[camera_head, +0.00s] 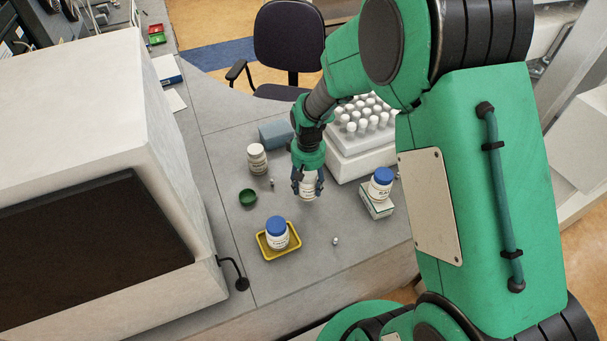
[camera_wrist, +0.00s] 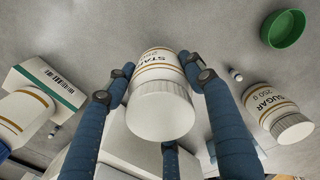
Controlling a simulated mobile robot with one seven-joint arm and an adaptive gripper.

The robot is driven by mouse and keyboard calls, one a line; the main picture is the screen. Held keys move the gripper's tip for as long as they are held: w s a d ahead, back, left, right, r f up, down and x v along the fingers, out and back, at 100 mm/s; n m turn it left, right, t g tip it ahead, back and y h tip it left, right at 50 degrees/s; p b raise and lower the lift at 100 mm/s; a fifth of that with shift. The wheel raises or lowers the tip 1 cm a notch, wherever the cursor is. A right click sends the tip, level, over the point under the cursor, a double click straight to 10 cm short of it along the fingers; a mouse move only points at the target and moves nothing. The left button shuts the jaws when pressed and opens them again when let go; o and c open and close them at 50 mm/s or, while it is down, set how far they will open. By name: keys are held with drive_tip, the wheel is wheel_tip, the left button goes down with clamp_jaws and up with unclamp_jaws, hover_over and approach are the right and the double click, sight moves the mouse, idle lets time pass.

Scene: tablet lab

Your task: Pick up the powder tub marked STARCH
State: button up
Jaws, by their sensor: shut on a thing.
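The tub marked STARCH (camera_wrist: 160,112) is white with a white lid and a tan band, its label partly cut off by the curve. My gripper (camera_wrist: 157,64) is shut on it, with blue fingers along both sides and a third finger lower in the wrist view. In the head view my gripper (camera_head: 307,186) points down, with the lower part of the white tub (camera_head: 307,194) showing between the fingers. I cannot tell whether the tub touches the bench or is slightly above it.
A white-lidded SUGAR tub (camera_wrist: 274,113) and a green dish (camera_head: 248,197) stand left of my gripper in the head view. One blue-lidded tub (camera_head: 277,233) sits in a yellow tray (camera_head: 263,249); another (camera_head: 381,184) stands on a small box (camera_head: 377,206). A vial rack (camera_head: 352,158) is behind.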

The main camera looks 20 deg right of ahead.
drive_tip(key=s+a, duration=0.1)
drive_tip(key=s, duration=0.7)
drive_tip(key=shift+s+r+p, duration=0.3)
drive_tip(key=shift+s+r, duration=0.05)
drive_tip(key=shift+r, duration=0.1)
drive_tip(key=shift+w+r, duration=0.1)
drive_tip(key=shift+w, duration=0.05)
